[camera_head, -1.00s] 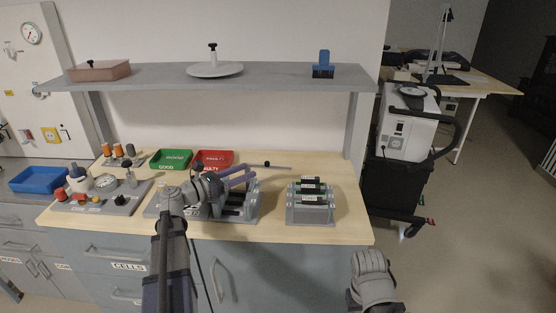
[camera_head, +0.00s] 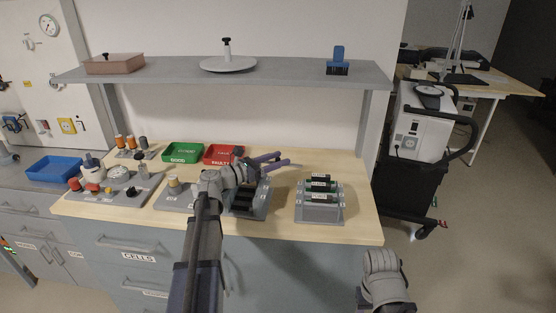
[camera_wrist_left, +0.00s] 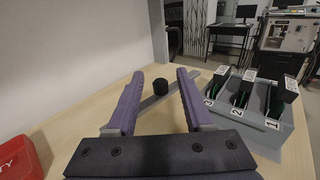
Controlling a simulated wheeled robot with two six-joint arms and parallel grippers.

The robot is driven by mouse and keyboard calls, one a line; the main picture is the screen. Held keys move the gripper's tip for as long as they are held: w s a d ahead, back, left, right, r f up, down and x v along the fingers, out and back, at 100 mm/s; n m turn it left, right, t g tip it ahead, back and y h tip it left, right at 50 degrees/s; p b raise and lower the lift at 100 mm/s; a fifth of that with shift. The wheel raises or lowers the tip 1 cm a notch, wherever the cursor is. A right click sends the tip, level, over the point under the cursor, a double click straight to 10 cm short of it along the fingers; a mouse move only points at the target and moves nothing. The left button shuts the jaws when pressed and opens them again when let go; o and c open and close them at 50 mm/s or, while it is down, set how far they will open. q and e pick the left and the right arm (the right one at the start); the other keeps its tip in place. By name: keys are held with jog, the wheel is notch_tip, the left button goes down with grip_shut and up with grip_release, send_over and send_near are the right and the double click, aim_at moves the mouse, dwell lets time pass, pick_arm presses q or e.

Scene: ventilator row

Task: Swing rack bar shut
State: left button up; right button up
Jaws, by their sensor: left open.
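The rack bar is a thin grey strip (camera_head: 296,165) sticking out past my gripper behind the racks. In the left wrist view the bar (camera_wrist_left: 150,102) runs under my fingers, with a black knob (camera_wrist_left: 160,87) standing on it. My left gripper (camera_head: 282,159) is open, its purple fingers pointing right. In the left wrist view the knob stands between the spread fingertips (camera_wrist_left: 158,74), with gaps on both sides. The near rack (camera_head: 262,207) is partly hidden by my left arm. The knob is hidden in the head view.
A second grey rack (camera_head: 320,214) holding several labelled cells stands to the right. Green (camera_head: 183,153) and red (camera_head: 215,154) trays lie behind my arm; the red tray shows at lower left in the wrist view. A shelf (camera_head: 290,78) hangs above. Bench wood between the racks is clear.

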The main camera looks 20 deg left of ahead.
pick_arm(q)
jog(key=shift+w+d, duration=0.1)
jog(key=shift+w, duration=0.05)
grip_shut()
dwell(0.4)
dwell(1.0)
